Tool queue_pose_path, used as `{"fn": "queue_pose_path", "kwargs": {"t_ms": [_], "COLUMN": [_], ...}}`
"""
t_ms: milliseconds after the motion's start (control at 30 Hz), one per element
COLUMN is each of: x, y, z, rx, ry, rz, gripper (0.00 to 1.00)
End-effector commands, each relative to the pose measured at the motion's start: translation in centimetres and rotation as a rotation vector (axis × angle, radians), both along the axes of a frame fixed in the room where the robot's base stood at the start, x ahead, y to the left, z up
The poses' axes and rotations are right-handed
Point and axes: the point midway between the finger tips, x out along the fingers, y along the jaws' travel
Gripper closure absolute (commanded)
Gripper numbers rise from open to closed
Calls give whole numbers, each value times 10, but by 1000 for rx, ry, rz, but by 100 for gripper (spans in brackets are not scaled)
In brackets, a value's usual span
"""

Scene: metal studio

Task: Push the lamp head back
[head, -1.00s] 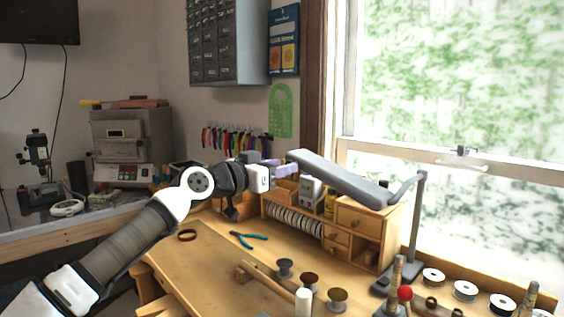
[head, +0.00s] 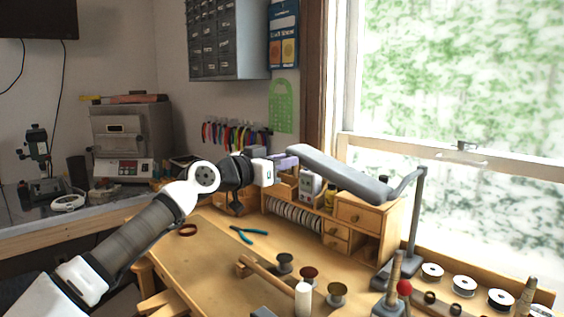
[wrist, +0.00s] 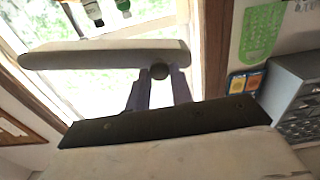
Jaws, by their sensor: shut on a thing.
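The desk lamp has a long grey head (head: 340,174) held out to the left from its upright stand (head: 416,225). In the wrist view the lamp head (wrist: 100,53) lies across the picture just beyond the fingertips. A small round dark knob (wrist: 160,71) shows at the head's near edge. My gripper (head: 291,161) is at the head's free left end. In the wrist view its two purple fingers (wrist: 159,82) are on either side of the knob and shut on it.
A wooden drawer unit (head: 365,220) stands below the lamp head. Wire spools (head: 337,294), a white cylinder (head: 303,299) and pliers (head: 247,234) are on the bench (head: 195,265). The window (head: 460,110) is behind the lamp. A grey drawer cabinet (head: 228,40) hangs above.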

Motion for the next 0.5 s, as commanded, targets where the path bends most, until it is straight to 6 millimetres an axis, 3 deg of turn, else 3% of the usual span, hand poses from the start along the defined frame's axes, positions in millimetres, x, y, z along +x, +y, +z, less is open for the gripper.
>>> {"fn": "queue_pose_path", "kwargs": {"t_ms": [500], "x": [55], "y": [2], "z": [12], "rx": [-6], "ry": [3], "rz": [-146], "gripper": [100]}}
